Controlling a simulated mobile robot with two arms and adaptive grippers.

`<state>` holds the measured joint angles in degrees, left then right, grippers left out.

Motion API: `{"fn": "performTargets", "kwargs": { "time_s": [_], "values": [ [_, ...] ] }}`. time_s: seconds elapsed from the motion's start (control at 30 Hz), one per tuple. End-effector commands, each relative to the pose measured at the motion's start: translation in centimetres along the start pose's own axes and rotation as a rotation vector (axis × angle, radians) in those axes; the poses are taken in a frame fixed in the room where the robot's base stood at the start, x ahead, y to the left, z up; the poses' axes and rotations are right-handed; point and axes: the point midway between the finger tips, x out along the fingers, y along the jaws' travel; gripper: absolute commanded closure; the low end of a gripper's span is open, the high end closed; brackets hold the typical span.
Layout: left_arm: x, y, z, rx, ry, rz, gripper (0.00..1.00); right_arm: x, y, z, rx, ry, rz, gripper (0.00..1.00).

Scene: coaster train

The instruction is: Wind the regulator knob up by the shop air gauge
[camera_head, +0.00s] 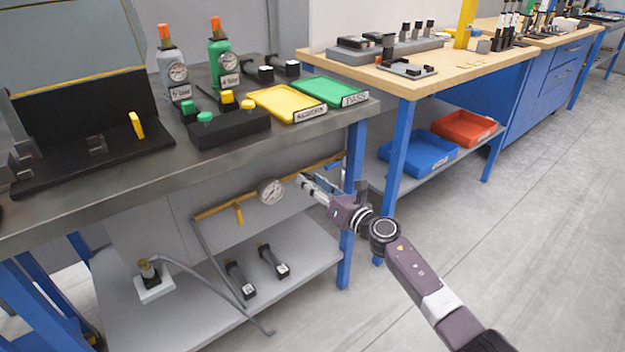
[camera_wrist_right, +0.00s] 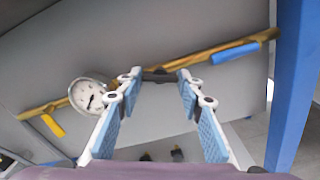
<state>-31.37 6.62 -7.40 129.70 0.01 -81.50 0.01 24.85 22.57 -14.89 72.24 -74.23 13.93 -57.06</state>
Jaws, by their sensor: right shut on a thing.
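The round white shop air gauge (camera_head: 270,191) sits on a brass pipe under the steel bench; it also shows in the right wrist view (camera_wrist_right: 89,96). My right gripper (camera_head: 304,182) is at the pipe just right of the gauge. In the right wrist view its two blue-padded fingers (camera_wrist_right: 158,76) are shut on a small dark piece between the tips, which I take for the regulator knob (camera_wrist_right: 160,76). The knob is mostly hidden by the fingers, and I cannot tell how far it is turned. My left gripper is not in view.
A yellow lever (camera_head: 239,213) hangs from the pipe (camera_head: 215,208) left of the gauge, and a blue lever (camera_wrist_right: 235,53) sits on its right. A blue bench leg (camera_head: 346,240) stands close to my right gripper. Yellow (camera_head: 262,99) and green trays (camera_head: 318,86) lie on the benchtop.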

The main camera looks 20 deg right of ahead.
Motion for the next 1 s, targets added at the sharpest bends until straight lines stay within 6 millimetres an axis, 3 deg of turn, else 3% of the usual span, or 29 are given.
{"fn": "performTargets", "kwargs": {
  "time_s": [0.57,1.0],
  "values": [
    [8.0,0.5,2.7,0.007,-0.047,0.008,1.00,0.0,0.0,0.1,0.551,0.001,-0.002,0.90],
    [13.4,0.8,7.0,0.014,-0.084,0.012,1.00,0.0,0.0,0.2,0.968,0.001,-0.003,0.90]
  ]
}}
